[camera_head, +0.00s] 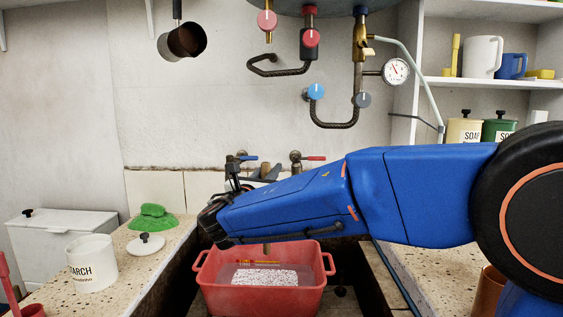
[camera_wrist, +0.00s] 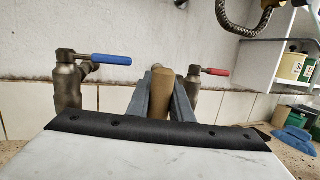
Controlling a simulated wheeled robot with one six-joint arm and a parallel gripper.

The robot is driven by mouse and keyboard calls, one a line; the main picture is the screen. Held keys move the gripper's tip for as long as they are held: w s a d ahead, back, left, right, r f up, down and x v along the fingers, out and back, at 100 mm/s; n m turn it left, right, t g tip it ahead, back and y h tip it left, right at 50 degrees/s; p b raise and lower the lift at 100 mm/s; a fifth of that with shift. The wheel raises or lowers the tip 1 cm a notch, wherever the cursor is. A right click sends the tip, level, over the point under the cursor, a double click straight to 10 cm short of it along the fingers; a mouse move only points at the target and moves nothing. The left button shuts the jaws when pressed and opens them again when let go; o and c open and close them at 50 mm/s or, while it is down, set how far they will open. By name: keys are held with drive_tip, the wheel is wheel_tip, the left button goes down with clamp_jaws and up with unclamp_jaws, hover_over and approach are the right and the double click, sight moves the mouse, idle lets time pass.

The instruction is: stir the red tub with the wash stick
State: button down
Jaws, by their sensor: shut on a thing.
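The red tub (camera_head: 262,301) sits in the trough, with liquid and a white speckled patch (camera_head: 265,277) inside. My gripper (camera_wrist: 162,95) is shut on the wash stick (camera_wrist: 162,88), a brown rounded rod between its two grey fingers. In the head view my arm hides most of the gripper and stick. A short brown length of the stick (camera_head: 267,249) shows below my arm, at the tub's far side. I cannot tell whether its lower end touches the liquid.
Taps with a blue handle (camera_wrist: 110,59) and a red handle (camera_wrist: 215,72) flank the gripper. A starch jar (camera_head: 92,263), a lid (camera_head: 146,244) and a green cloth-like thing (camera_head: 153,217) are on the left counter. Pipes (camera_head: 335,124) hang above.

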wheel_tip(320, 180, down, 16)
drive_tip(key=shift+f, duration=0.2)
idle(1.5)
drive_tip(key=shift+w, duration=0.15)
idle(0.5)
